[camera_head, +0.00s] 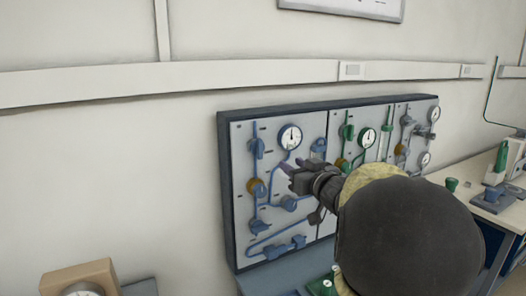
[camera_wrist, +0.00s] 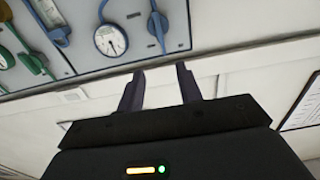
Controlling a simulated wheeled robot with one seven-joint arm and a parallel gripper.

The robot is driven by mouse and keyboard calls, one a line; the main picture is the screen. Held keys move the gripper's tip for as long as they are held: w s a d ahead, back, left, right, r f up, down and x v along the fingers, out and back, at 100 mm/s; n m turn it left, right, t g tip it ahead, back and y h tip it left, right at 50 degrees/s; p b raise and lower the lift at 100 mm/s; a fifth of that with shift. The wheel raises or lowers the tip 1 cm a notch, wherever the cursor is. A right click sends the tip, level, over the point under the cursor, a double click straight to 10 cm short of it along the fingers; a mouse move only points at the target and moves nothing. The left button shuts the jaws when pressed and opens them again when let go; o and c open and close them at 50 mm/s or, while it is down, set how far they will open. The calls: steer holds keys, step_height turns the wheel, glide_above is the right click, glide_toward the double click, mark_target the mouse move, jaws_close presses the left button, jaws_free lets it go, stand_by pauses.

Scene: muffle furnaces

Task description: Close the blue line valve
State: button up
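The blue line runs on the left section of the wall panel (camera_head: 240,190). It has a round white gauge (camera_head: 290,137), an upper-left blue handle (camera_head: 257,148), a lower blue handle (camera_head: 259,227) and a blue knob (camera_head: 289,203). I cannot tell which of these is the named valve. My gripper (camera_head: 298,165) is in front of the blue section, below the gauge, and my arm hides part of the panel. In the wrist view my gripper (camera_wrist: 160,72) has its fingers apart with nothing between them. The gauge (camera_wrist: 111,40) and a blue handle (camera_wrist: 157,26) lie beyond the fingertips there.
Green fittings (camera_head: 367,138) and grey fittings (camera_head: 425,133) fill the panel's middle and right sections. A tan box with a dial (camera_head: 80,279) stands at the lower left. A bench with equipment (camera_head: 495,200) is at the right. The wall above the panel carries a white trunking (camera_head: 200,77).

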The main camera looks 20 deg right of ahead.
mark_target(261, 144)
steer(key=w+p, duration=0.1)
steer(key=w, duration=0.4)
steer(key=w+p, duration=0.1)
steer(key=w, duration=0.5)
steer(key=w+p, duration=0.1)
steer(key=w, duration=0.5)
steer(key=shift+w+a, duration=0.25)
steer(key=shift+a, duration=0.1)
jaws_close()
